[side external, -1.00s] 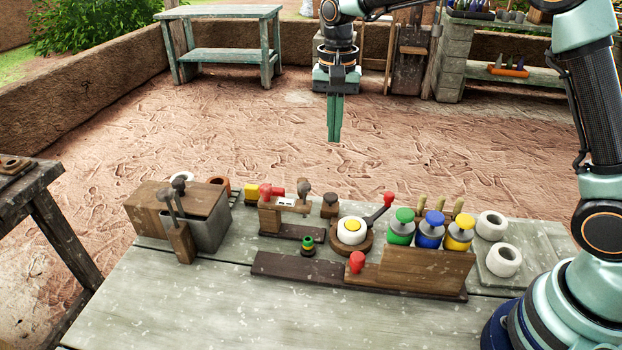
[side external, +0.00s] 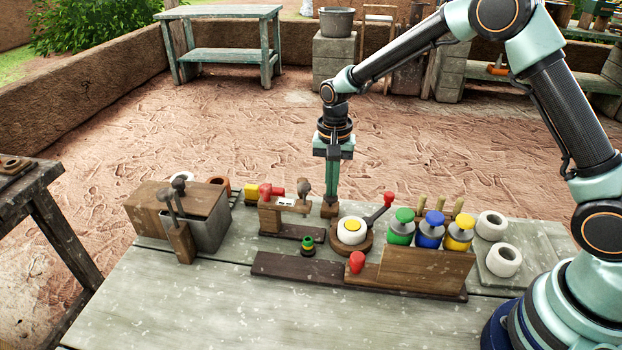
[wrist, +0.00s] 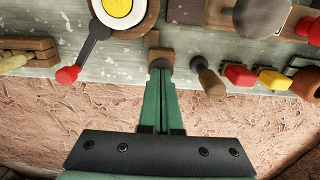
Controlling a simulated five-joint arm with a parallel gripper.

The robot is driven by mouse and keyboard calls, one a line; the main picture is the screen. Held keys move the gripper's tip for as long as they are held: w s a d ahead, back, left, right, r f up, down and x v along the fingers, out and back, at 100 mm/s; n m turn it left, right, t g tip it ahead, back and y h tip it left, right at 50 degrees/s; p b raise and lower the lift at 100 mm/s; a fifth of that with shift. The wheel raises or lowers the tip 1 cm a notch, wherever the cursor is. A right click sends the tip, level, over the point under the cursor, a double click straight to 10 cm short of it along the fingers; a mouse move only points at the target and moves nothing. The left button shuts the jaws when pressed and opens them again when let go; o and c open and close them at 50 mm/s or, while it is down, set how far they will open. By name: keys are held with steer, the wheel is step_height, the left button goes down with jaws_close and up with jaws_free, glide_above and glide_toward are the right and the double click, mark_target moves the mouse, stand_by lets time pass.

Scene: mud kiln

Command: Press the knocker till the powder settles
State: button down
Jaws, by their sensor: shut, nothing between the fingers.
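My gripper (side external: 331,198) is shut and empty, pointing straight down at the back of the bench. A white round dish with a yellow centre (side external: 351,231) sits on a brown wooden disc just in front and to the right. The yellow centre, perhaps the powder, also shows in the wrist view (wrist: 117,8).
A dark lever with a red knob (side external: 388,198) rises right of the gripper. A wooden stand with red and yellow pieces (side external: 283,207) is to the left. Green, blue and yellow-capped jars (side external: 430,230) stand at the right. Bare bench (side external: 200,310) lies in front.

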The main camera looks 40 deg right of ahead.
steer(key=shift+f, duration=0.1)
steer(key=shift+f, duration=1.05)
step_height(320, 180, up, 15)
steer(key=shift+f, duration=0.2)
steer(key=shift+w, duration=0.1)
stand_by(0.4)
